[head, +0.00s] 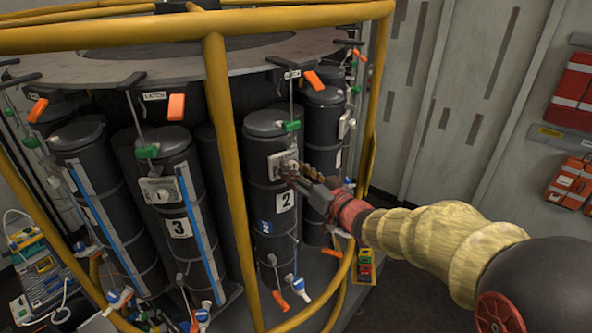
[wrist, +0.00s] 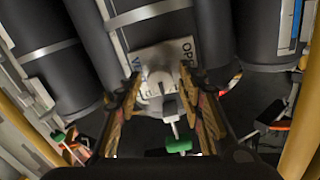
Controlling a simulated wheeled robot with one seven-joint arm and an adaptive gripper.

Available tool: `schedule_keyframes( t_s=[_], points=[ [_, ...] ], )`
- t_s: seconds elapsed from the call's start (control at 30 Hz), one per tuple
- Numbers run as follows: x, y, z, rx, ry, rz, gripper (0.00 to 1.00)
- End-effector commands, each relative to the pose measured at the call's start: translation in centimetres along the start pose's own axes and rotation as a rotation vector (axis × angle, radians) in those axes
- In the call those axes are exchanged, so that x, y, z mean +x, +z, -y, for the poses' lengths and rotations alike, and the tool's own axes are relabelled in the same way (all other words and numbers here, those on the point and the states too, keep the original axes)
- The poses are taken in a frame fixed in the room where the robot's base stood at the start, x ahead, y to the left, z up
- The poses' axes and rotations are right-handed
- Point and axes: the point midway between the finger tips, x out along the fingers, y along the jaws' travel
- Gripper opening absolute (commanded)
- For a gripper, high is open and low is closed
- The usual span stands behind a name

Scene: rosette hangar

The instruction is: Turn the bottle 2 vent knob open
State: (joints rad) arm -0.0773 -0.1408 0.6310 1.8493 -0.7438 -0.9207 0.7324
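Bottle 2 (head: 259,215) is a dark upright cylinder with a white "2" label, in the middle of the head view. Its light vent plate (head: 283,160) is on the upper front, partly hidden by my gripper (head: 292,177), which reaches in from the right. In the wrist view the plate (wrist: 183,48) carries lettering, of which "OP" is readable. The grey vent knob (wrist: 159,82) lies between the two fingers of my gripper (wrist: 160,78). The fingers are apart, one on each side of the knob, with gaps visible. I cannot tell the knob's exact setting.
A yellow post (head: 224,150) stands just left of bottle 2. Bottle 3 (head: 170,255) is further left, another dark bottle (head: 323,125) behind right. A green handle (head: 291,126) hangs above the plate; it also shows in the wrist view (wrist: 179,146).

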Motion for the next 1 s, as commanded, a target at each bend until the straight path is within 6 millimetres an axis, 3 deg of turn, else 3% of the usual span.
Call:
schedule_keyframes(
  t_s=[0.63,1.0],
  points=[
    [-0.02,-0.01,-0.01,0.0,0.0,0.0,0.0],
    [-0.02,0.28,-0.07,-0.064,0.0,0.0,0.0]
  ],
)
